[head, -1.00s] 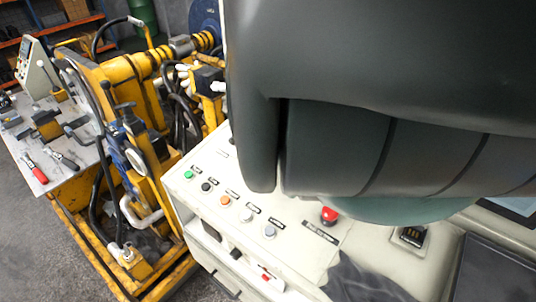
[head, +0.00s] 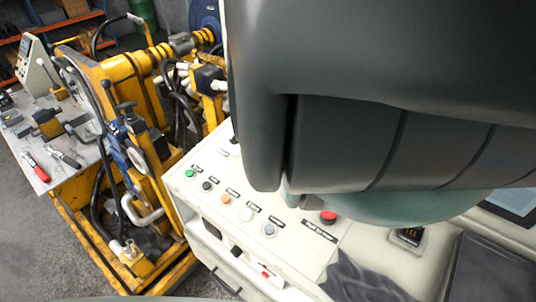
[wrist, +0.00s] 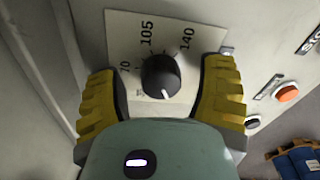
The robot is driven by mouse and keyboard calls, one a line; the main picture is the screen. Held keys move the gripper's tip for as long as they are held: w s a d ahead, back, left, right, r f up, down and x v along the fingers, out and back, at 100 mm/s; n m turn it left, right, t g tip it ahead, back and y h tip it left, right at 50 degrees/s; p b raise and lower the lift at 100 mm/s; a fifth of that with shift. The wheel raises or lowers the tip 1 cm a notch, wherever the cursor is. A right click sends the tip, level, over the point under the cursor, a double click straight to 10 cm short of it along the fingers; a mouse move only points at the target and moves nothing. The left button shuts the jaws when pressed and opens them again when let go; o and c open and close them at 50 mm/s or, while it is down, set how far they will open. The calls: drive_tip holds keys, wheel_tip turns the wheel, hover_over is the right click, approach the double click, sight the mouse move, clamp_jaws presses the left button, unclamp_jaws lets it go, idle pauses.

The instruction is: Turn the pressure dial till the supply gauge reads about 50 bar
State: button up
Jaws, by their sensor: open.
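The pressure dial (wrist: 161,75) is a round black knob with a white pointer mark, on a pale scale plate (wrist: 122,38) printed 70, 105 and 140. Its white mark points toward the lower right in the wrist view. My gripper (wrist: 163,92) is open, with one yellow ribbed finger on each side of the knob and visible space between fingers and knob. I cannot tell the exact depth of the fingertips. In the head view my own arm hides the dial and the gripper. I cannot make out the supply gauge in either view.
A yellow machine frame (head: 120,90) and a workbench with tools (head: 70,180) stand to the left.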

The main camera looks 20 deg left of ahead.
drive_tip(key=shift+o, duration=0.3)
drive_tip(key=c, duration=1.3)
drive_tip(key=shift+o, duration=0.2)
drive_tip(key=shift+m, duration=0.4)
drive_tip(key=m, duration=0.2)
drive_tip(key=shift+m, duration=0.4)
clamp_jaws()
drive_tip(key=m, duration=0.4)
drive_tip(key=shift+s+m+t, duration=0.1)
drive_tip(key=shift+m+t, duration=0.2)
drive_tip(key=m+b, duration=0.1)
drive_tip(key=m, duration=0.3)
drive_tip(key=shift+f+m, duration=0.1)
drive_tip(key=shift+m, duration=0.2)
drive_tip(key=shift+s+m+t, duration=0.1)
drive_tip(key=shift+m+t, duration=0.2)
drive_tip(key=shift+m, duration=1.8)
